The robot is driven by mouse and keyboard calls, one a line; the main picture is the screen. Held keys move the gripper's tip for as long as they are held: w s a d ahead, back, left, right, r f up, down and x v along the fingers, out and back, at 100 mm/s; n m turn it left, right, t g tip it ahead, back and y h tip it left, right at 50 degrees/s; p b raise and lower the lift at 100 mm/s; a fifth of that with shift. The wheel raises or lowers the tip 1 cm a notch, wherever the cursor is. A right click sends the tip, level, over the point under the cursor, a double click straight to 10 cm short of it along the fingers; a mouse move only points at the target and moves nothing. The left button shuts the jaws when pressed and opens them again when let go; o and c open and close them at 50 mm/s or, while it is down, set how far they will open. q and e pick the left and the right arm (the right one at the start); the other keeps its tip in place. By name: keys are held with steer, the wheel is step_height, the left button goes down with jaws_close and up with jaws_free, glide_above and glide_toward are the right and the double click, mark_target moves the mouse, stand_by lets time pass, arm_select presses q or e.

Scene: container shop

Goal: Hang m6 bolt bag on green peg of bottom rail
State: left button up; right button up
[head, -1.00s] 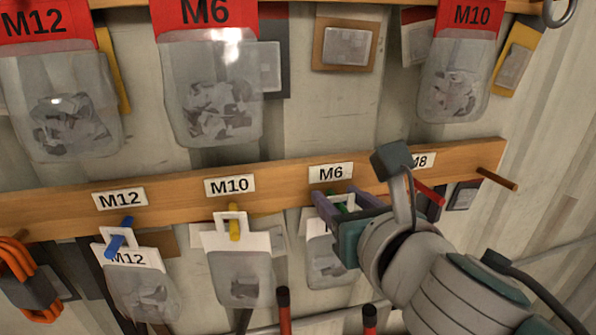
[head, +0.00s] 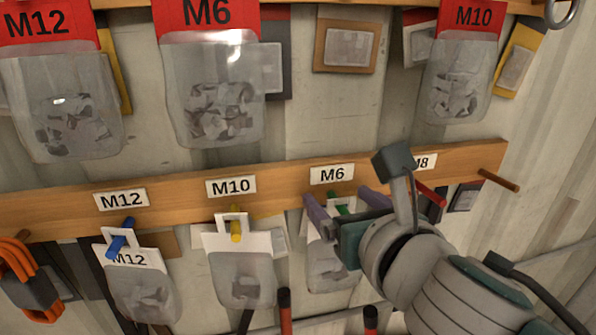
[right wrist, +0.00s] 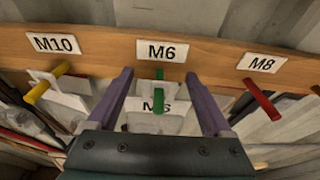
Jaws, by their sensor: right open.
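The M6 bolt bag (head: 330,265), clear with a white header, hangs below the M6 label on the bottom rail (head: 285,185). The green peg (head: 341,210) shows just above the bag, and my gripper partly hides this spot. In the right wrist view the green peg (right wrist: 159,95) sticks out in front of the white header (right wrist: 172,123), and the header's tab appears to be around it. My right gripper (head: 345,206) is open, its purple fingers apart on either side of the peg and header; they also show in the right wrist view (right wrist: 158,102). My left gripper is not in view.
A yellow peg (head: 235,230) with a bag is to the left, and a blue peg (head: 121,240) holds an M12 bag. A red peg (head: 431,194) is close right of my gripper. Large red-topped bags, including M6 (head: 212,95), hang above.

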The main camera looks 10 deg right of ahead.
steer(key=s+d+m+g+p, duration=0.1)
steer(key=s+m+g+p, duration=0.1)
steer(key=s+m, duration=0.7)
steer(key=s+d+r+m+g+p, duration=0.1)
steer(key=s+d+m+g+p, duration=0.1)
steer(key=s+m+g, duration=0.3)
steer(key=s+d+r+m+g+p, duration=0.1)
steer(key=s+m+g, duration=0.3)
steer(key=s+m, duration=0.9)
steer(key=d+m+p, duration=0.1)
steer(key=m, duration=0.6)
steer(key=shift+s+d, duration=0.15)
steer(key=shift+d, duration=0.05)
stand_by(0.3)
